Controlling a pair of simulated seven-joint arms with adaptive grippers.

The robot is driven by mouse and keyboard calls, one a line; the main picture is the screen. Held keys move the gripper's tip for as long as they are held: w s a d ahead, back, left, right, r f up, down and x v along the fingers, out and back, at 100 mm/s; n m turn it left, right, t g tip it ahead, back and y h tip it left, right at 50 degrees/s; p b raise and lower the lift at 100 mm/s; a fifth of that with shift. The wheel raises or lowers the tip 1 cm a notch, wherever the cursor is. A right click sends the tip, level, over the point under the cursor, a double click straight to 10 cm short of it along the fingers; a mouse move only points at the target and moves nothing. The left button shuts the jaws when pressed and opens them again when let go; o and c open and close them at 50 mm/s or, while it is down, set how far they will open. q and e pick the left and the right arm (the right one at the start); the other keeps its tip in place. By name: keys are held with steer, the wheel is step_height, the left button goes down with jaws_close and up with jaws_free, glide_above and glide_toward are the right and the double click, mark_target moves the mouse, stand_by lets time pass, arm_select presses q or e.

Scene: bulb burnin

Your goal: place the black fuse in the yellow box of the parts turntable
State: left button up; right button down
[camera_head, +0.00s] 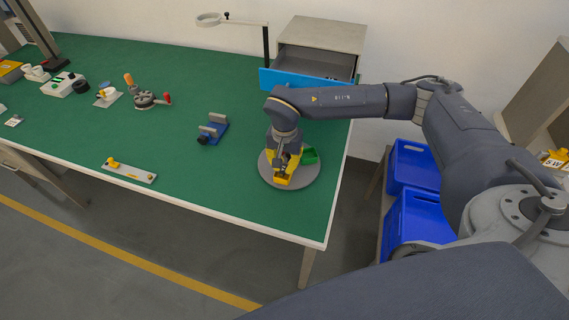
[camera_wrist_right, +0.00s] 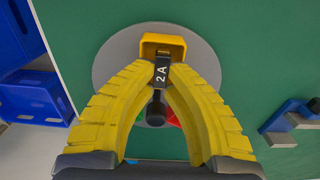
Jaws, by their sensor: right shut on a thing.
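The black fuse (camera_wrist_right: 161,72), marked 2 A, is between the yellow fingertips of my right gripper (camera_wrist_right: 162,75), which is shut on it. The yellow box (camera_wrist_right: 162,40) sits on the grey round parts turntable (camera_wrist_right: 112,62). In the wrist view the fuse's far end overlaps the near edge of the box; I cannot tell whether it is inside or above. In the head view my right gripper (camera_head: 284,170) points down over the turntable (camera_head: 309,176), hiding the fuse and part of the yellow box (camera_head: 281,182). My left gripper is out of view.
A green box (camera_head: 310,156) stands on the turntable beside the gripper. A blue fixture (camera_head: 212,130) lies to the left on the green bench. An open drawer unit (camera_head: 315,62) stands behind. Blue crates (camera_head: 412,218) are off the bench's right side.

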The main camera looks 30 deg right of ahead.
mark_target(285, 166)
steer(key=shift+f, duration=0.4)
steer(key=c, duration=1.5)
jaws_free()
steer(key=shift+s+f, duration=0.1)
steer(key=shift+o, duration=0.2)
step_height(285, 166, up, 13)
steer(key=shift+r, duration=0.2)
